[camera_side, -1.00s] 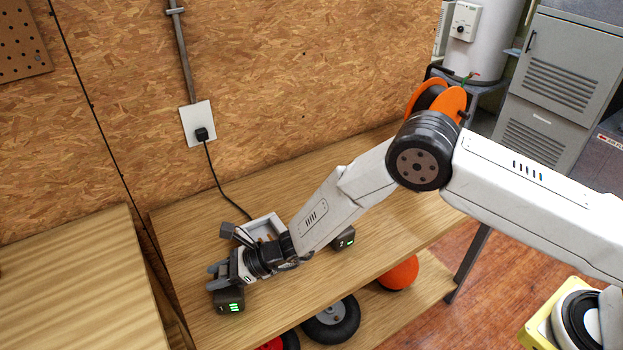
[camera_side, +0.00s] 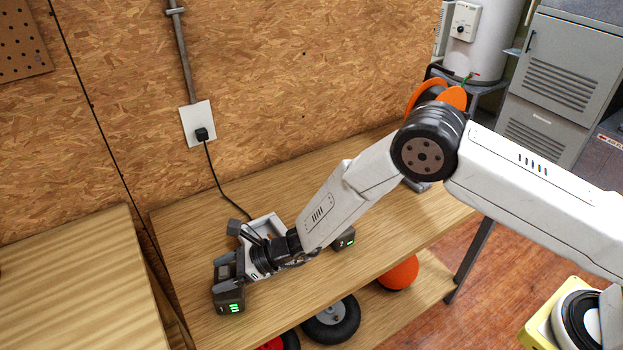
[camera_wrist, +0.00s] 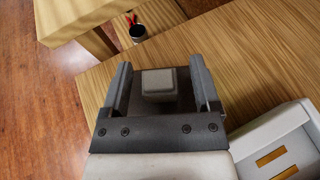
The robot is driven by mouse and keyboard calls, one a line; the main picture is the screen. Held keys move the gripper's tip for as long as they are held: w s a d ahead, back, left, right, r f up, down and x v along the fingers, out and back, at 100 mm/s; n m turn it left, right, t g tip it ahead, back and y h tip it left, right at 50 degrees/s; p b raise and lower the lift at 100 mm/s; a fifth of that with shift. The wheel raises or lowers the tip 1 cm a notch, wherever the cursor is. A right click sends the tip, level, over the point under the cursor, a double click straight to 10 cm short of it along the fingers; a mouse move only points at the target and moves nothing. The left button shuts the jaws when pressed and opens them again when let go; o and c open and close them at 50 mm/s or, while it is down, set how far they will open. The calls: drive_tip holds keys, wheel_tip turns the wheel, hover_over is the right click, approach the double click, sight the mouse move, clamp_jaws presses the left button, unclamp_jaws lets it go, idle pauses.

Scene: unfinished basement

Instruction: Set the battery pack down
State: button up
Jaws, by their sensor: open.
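A dark battery pack (camera_side: 229,302) with lit green bars stands near the front left of the wooden bench and seems to rest on it. In the wrist view its raised grey top block (camera_wrist: 159,80) shows between my fingers. My gripper (camera_wrist: 161,82) is open, one finger on each side of the pack, with gaps beside the top block. In the side view my gripper (camera_side: 230,268) is just behind the pack. Contact lower down is hidden.
A pale charger (camera_wrist: 283,146) with bare gold contacts lies close to my gripper. A second battery pack (camera_side: 344,239) stands to the right, by my forearm. A black cable (camera_side: 213,174) runs to the wall plate. Another wooden surface (camera_side: 80,275) lies left.

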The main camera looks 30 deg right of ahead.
drive_tip(key=v, duration=1)
drive_tip(key=shift+d, duration=0.2)
drive_tip(key=shift+s+r, duration=0.1)
idle(0.4)
drive_tip(key=s+d+r+n+g+h, duration=0.1)
drive_tip(key=s+d+r+n+h, duration=0.2)
drive_tip(key=d+n, duration=0.4)
drive_tip(key=s+d+r+n+h, duration=0.4)
drive_tip(key=s+d+n, duration=0.4)
drive_tip(key=d, duration=0.4)
drive_tip(key=s+d+r+n+g+h, duration=0.1)
drive_tip(key=s+d+r+n+h, duration=0.3)
drive_tip(key=d, duration=0.6)
drive_tip(key=s+n+h, duration=0.1)
drive_tip(key=s+n, duration=0.1)
drive_tip(key=n, duration=0.1)
drive_tip(key=shift+n+g, duration=0.3)
